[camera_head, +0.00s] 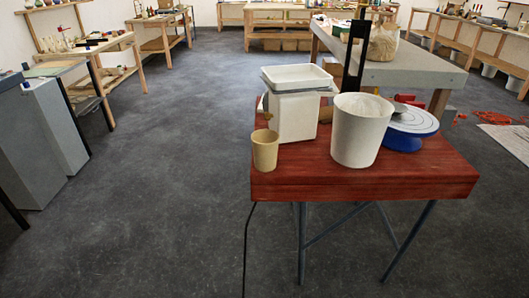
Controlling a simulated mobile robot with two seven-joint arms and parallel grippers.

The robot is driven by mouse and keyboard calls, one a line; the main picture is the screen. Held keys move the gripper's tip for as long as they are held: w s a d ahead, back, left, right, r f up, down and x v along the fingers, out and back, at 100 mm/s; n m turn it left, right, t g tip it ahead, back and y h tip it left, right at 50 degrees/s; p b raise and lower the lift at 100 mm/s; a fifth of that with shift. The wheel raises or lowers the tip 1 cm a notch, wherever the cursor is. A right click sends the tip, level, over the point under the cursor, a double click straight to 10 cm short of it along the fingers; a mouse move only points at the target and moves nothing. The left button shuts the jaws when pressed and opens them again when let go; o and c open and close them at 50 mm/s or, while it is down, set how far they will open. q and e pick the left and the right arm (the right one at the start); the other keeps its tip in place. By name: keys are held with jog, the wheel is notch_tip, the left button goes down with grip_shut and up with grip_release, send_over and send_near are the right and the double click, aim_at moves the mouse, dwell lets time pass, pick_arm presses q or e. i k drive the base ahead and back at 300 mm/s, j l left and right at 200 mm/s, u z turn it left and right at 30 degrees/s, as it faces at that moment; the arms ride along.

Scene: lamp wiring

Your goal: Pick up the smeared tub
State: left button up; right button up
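Three tub-like vessels stand on the red wooden table (300,182). One is a large round white tub (361,135), open at the top with pale stuff inside. Behind it to the left is a square white tub (297,118) with a wide tray-like top. A small tan tub (265,151) stands upright near the table's left front edge. I cannot make out clear smears on any of them, so I cannot tell which one is the smeared tub. Neither of my grippers is in view.
A blue-based turntable (404,142) with a pale disc stands right of the round tub. A grey-topped bench (415,72) with a bag (383,44) is behind. A dark cord (248,245) hangs down the table's left side. The grey floor in front and left is clear.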

aim_at(266, 141)
jog(key=i+j+z, duration=0.2)
jog(key=i+j, duration=0.2)
jog(key=j, duration=0.2)
jog(key=i+j, duration=0.15)
jog(key=j, duration=0.2)
jog(key=i+j+z, duration=0.25)
jog(key=j, duration=0.4)
jog(key=i+j+z, duration=0.1)
jog(key=i+j, duration=0.15)
jog(key=j, duration=0.1)
